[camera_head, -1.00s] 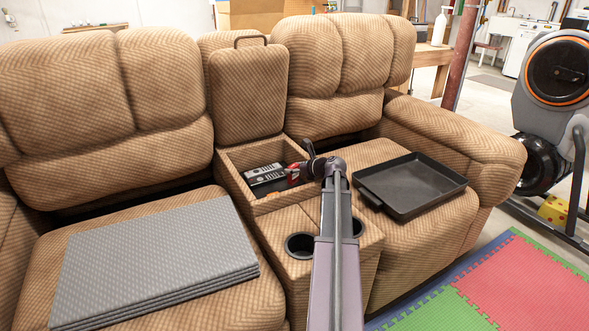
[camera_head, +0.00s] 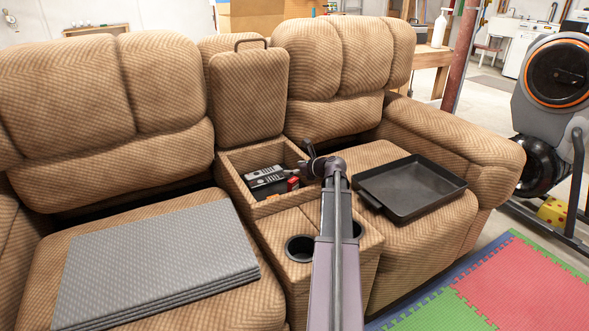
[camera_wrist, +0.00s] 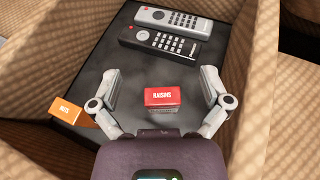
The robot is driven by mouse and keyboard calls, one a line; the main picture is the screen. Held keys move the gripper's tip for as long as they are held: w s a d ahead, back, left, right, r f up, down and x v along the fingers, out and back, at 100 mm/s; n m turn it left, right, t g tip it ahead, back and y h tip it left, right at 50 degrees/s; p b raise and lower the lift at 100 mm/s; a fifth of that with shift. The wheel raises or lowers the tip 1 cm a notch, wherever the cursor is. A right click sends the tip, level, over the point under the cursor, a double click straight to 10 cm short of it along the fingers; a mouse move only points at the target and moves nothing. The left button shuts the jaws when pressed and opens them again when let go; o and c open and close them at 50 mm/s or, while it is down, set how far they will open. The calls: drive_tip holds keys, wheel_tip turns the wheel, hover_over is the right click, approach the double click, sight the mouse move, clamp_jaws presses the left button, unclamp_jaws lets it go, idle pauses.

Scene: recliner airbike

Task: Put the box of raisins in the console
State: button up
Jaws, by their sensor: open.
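The red box of raisins (camera_wrist: 163,96) is inside the open console (camera_wrist: 133,83), on its dark floor, label facing up toward the wrist camera. In the head view the raisins box (camera_head: 293,184) shows as a small red patch near the console's right wall. My gripper (camera_wrist: 160,74) is open above the console, its two fingers spread to the left and right of the box with a clear gap on each side. In the head view the fingers are small and hard to make out near the arm's end.
A grey remote (camera_wrist: 176,20) and a black remote (camera_wrist: 160,40) lie in the console's far part. An orange nuts box (camera_wrist: 65,111) is at its left side. A black tray (camera_head: 410,188) rests on the right seat, grey mats (camera_head: 155,262) on the left seat.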

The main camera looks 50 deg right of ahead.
drive_tip(key=a+p+v, duration=0.1)
drive_tip(key=p+v, duration=0.3)
drive_tip(key=v, duration=0.8)
drive_tip(key=shift+d, duration=0.45)
drive_tip(key=shift+r, duration=0.1)
idle(0.7)
